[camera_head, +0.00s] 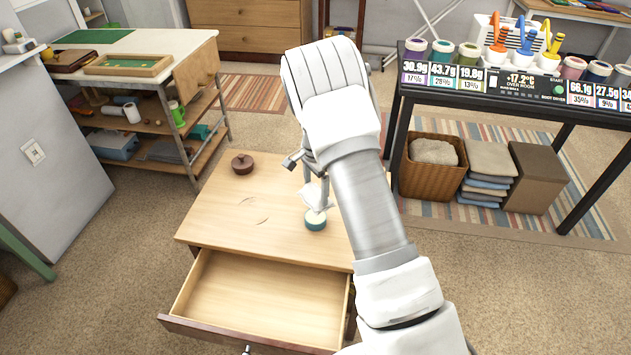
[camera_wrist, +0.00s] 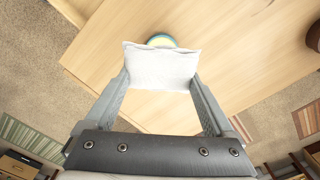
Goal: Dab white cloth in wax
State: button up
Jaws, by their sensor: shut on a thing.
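The white cloth (camera_wrist: 161,66) is held between the two fingers of my gripper (camera_wrist: 160,80). It also shows in the head view (camera_head: 316,196), hanging below the fingertips. A small round teal tin (camera_head: 316,222) with a pale top, apparently the wax, stands on the wooden table. In the wrist view the tin (camera_wrist: 161,40) shows a yellowish top just past the cloth's far edge, partly hidden by the cloth. The cloth is right over or at the tin; I cannot tell whether they touch.
A wooden table (camera_head: 215,215) has an open, empty drawer (camera_head: 255,300) at its front. A dark brown round object (camera_head: 242,164) sits at its back left. A black rack with jars (camera_head: 469,54) stands right, with a wicker basket (camera_head: 415,180) beneath. A shelved workbench (camera_head: 155,50) stands left.

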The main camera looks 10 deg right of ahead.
aim_at(315, 203)
jog(key=shift+w+f+m, duration=0.2)
jog(key=shift+f+m, duration=0.2)
jog(key=shift+f, duration=0.05)
jog(key=shift+f+b, duration=1.8)
jog(key=shift+f, duration=1.05)
jog(key=shift+f+b, duration=0.35)
jog(key=shift+f, duration=0.2)
jog(key=shift+r, duration=0.1)
jog(key=shift+r+p, duration=2.15)
jog(key=shift+r, duration=1.3)
